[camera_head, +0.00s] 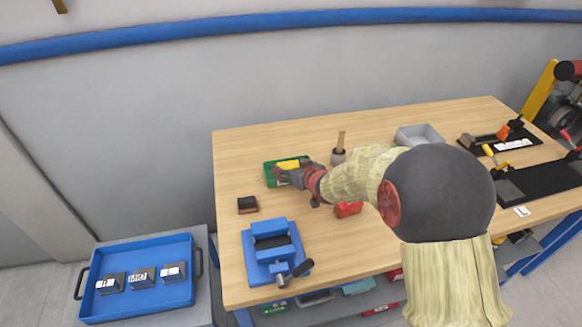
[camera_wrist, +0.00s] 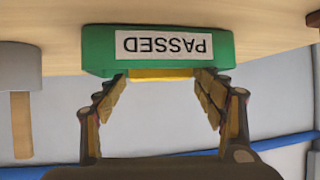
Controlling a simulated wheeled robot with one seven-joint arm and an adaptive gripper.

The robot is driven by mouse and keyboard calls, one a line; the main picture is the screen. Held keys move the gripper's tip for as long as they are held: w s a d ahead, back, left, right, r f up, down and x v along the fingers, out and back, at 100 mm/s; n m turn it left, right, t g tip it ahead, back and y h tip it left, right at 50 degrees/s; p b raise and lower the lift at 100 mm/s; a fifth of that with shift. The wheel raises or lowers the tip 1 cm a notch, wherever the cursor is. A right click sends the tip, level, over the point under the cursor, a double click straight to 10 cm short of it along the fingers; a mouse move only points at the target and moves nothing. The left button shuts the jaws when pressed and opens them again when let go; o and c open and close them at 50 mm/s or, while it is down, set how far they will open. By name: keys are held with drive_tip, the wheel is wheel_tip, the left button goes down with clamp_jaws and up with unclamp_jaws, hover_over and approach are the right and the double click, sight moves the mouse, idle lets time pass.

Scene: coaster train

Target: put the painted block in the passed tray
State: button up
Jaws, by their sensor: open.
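The passed tray is a green tray (camera_head: 270,178) at the back left of the wooden table; its white PASSED label shows upside down in the wrist view, where the tray (camera_wrist: 97,50) fills the top middle. The painted block seems to be the yellow block (camera_head: 289,165), which lies in the tray. In the wrist view a yellow strip of the block (camera_wrist: 160,74) shows past the tray's wall; the rest is hidden. My gripper (camera_head: 283,174) is at the tray. Its fingers (camera_wrist: 165,78) are apart, one on each side of the yellow strip; I cannot tell whether they touch it.
A wooden-handled mallet (camera_head: 340,144) and a grey bin (camera_head: 420,134) stand right of the tray. A red block (camera_head: 348,209) lies under my arm. A dark brown block (camera_head: 247,204) and a blue vise (camera_head: 272,252) are in front. A blue tray (camera_head: 140,309) holds labelled blocks.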

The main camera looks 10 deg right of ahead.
drive_tip(key=shift+a, duration=0.1)
drive_tip(key=shift+r, duration=0.2)
drive_tip(key=s+d+r+m+g+h+p, duration=0.1)
drive_tip(key=s+d+r+h+p, duration=0.15)
drive_tip(key=s+r, duration=0.65)
drive_tip(key=s+d+r+m+g+h+p, duration=0.15)
drive_tip(key=s+d+r, duration=0.25)
drive_tip(key=s+r, duration=0.5)
drive_tip(key=s+a+g, duration=0.2)
drive_tip(key=s, duration=0.9)
drive_tip(key=s+a+r+g+y, duration=0.1)
drive_tip(key=s+a+g, duration=0.1)
drive_tip(key=s, duration=1)
drive_tip(key=shift+a+r+y, duration=0.25)
drive_tip(key=shift+a+y, duration=0.05)
drive_tip(key=shift+a, duration=0.4)
